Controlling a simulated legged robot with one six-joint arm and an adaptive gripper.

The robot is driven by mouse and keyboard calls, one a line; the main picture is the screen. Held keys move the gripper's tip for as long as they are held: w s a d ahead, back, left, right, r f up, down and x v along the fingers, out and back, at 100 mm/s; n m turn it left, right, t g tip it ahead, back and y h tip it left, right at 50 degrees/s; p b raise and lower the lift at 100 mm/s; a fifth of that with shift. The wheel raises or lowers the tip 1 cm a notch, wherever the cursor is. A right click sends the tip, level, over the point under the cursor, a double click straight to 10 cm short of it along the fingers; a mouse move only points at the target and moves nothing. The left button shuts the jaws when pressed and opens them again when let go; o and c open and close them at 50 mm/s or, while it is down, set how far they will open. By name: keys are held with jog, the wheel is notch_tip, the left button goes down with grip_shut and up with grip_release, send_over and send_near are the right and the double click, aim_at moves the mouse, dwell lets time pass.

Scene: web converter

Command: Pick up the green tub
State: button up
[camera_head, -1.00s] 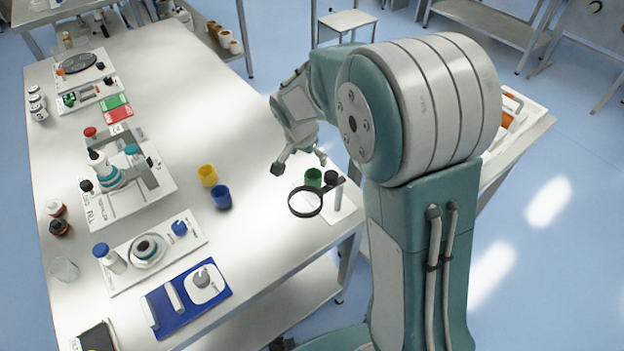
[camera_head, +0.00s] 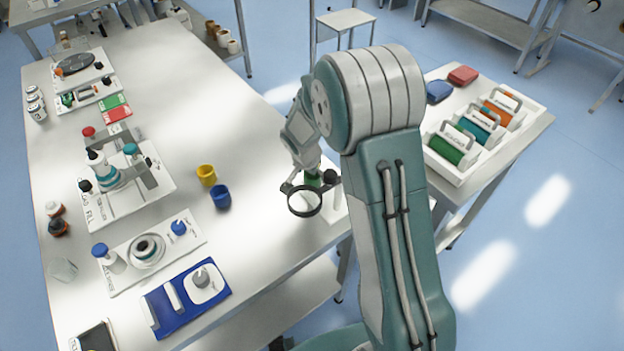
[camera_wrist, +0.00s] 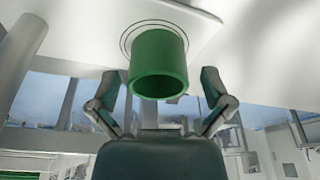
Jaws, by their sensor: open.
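The green tub (camera_wrist: 158,68) stands on a white plate (camera_wrist: 200,30) marked with a ring, in the wrist view. In the head view the green tub (camera_head: 312,180) shows only in part, behind a magnifier ring and my gripper. My gripper (camera_wrist: 160,88) is open, with one finger on each side of the tub in the wrist view. In the head view my gripper (camera_head: 308,184) is low over the tub at the table's right edge. I cannot tell whether the fingers touch the tub.
A black-rimmed magnifier (camera_head: 305,201) is close in front of the tub. A yellow tub (camera_head: 206,175) and a blue tub (camera_head: 221,197) stand to the left on the white table (camera_head: 180,60).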

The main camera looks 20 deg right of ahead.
jog(key=c, duration=1)
jog(key=shift+r, duration=0.1)
jog(key=shift+c, duration=0.2)
